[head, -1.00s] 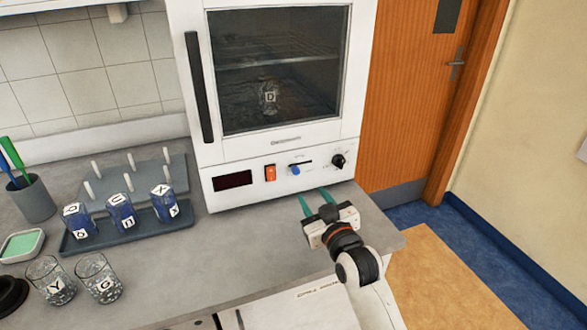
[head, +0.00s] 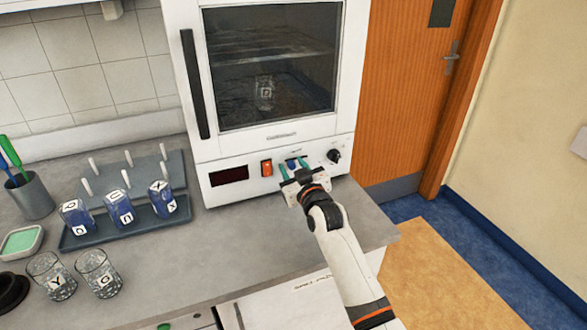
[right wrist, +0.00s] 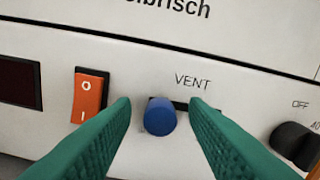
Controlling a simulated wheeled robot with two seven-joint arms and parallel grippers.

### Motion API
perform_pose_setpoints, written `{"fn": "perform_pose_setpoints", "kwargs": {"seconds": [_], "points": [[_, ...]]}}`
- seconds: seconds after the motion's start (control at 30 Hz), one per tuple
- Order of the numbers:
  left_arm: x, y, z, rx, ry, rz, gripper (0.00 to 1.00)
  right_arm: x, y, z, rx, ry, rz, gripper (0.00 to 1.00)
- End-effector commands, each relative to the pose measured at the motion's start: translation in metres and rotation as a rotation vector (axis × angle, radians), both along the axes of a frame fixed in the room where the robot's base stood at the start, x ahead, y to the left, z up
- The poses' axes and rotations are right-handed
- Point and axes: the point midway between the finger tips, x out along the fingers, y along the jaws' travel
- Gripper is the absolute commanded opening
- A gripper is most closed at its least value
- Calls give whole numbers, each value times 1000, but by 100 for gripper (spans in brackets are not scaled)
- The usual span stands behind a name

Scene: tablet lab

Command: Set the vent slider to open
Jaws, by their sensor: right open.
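The vent slider's blue knob (right wrist: 160,117) sits at the left end of its dark slot under the word VENT in the right wrist view. In the head view the knob (head: 291,163) shows on the white oven's front panel, partly hidden by my gripper. My right gripper (head: 294,168) is open, with one green finger on each side of the knob. In the right wrist view the fingers (right wrist: 160,104) stand left and right of the knob, with a gap on both sides. My left gripper is not in view.
Left of the slider is an orange rocker switch (right wrist: 90,97); right of it is a black rotary knob (right wrist: 294,140). On the counter (head: 200,250) stand a tray (head: 75,240) with blue labelled containers and two glasses, all well to the left.

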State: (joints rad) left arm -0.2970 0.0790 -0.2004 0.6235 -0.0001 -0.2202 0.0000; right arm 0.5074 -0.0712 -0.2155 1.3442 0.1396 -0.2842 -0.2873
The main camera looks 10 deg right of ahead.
Motion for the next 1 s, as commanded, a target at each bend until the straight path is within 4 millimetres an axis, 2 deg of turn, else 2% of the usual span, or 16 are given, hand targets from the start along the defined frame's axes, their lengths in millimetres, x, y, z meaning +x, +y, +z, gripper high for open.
{"fn": "perform_pose_setpoints", "kwargs": {"seconds": [0.07,0.3,0.53,0.8,1.0], "points": [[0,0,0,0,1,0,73,0,0,0,0,0,0,41],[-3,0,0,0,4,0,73,0,0,0,0,0,0,1],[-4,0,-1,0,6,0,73,0,-2,-1,-1,1,0,0],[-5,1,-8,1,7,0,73,11,-42,-1,-5,-2,-2,0],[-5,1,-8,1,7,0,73,13,-50,-1,-1,1,-1,0]]}}
